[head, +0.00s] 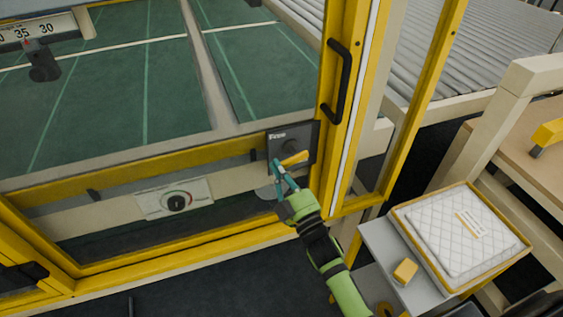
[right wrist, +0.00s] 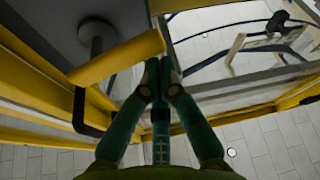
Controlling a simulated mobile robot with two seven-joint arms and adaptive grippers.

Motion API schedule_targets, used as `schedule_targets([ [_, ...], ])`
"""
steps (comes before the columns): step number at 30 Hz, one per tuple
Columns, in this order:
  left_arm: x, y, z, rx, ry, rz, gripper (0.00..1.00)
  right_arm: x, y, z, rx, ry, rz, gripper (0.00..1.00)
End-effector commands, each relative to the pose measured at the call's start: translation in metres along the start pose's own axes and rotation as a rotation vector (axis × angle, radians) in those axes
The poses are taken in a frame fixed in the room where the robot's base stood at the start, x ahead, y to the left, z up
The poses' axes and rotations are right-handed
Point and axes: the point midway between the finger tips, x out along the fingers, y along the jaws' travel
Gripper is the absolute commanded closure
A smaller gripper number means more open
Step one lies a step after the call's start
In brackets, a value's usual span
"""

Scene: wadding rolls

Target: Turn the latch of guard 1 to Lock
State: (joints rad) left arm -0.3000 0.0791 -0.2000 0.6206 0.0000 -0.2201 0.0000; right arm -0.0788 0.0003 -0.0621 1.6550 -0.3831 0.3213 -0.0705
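The latch of the guard is a yellow handle (head: 294,158) on a dark square plate (head: 308,139) beside the guard's yellow post. Light lettering at the plate's upper left seems to read "Free". My right gripper (head: 278,172) is just below and left of the handle, its teal fingers pointing up toward it. In the right wrist view, the yellow handle (right wrist: 117,58) lies tilted on a grey round pivot, and its right end is close to the fingertips (right wrist: 158,68). The fingertips are together with nothing visible between them. I cannot tell whether they touch the handle. My left gripper is not in view.
A black pull handle (head: 338,82) sits on the yellow post (head: 355,60). A tray with white quilted wadding (head: 462,235) and a small yellow block (head: 405,271) are at the right. A roller conveyor (head: 480,50) lies behind.

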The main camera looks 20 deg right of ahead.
Motion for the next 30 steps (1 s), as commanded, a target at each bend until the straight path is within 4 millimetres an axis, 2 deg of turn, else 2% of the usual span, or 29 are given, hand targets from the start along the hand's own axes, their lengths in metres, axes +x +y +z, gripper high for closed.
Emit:
schedule_targets([
  [13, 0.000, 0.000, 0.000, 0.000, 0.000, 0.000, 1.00, -0.008, -0.006, 0.022, -0.408, -0.001, -0.144, 1.00],
  [30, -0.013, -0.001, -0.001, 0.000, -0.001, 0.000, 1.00, -0.017, 0.001, 0.048, -0.891, -0.001, -0.313, 1.00],
])
